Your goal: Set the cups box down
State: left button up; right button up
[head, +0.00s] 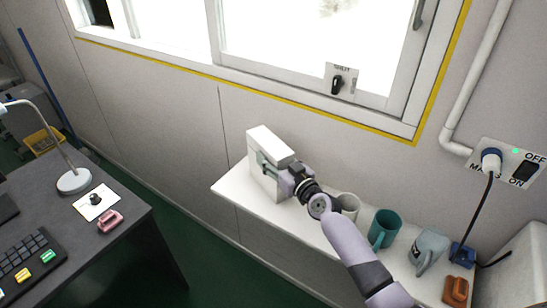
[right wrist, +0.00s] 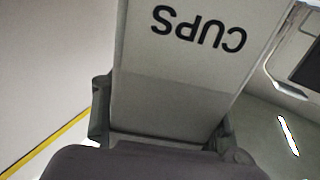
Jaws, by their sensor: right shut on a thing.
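The cups box (head: 271,143) is white and upright at the left end of a white shelf (head: 230,188) under the window. My right gripper (head: 268,167) is shut on the box. In the right wrist view the box (right wrist: 190,75) fills the middle, its CUPS lettering upside down, with the right gripper's fingers (right wrist: 163,135) on both sides of it. I cannot tell whether the box's underside touches the shelf. My left gripper is not in view.
A pale mug (head: 349,204), a teal mug (head: 384,228) and a grey-blue mug (head: 429,247) stand along the shelf, right of the box. Further right are an orange-brown object (head: 456,289) and a blue one (head: 461,254). A dark desk (head: 140,235) is at left.

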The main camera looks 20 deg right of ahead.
jog(key=o, duration=1.5)
jog(key=v, duration=1.2)
jog(key=shift+r, duration=0.1)
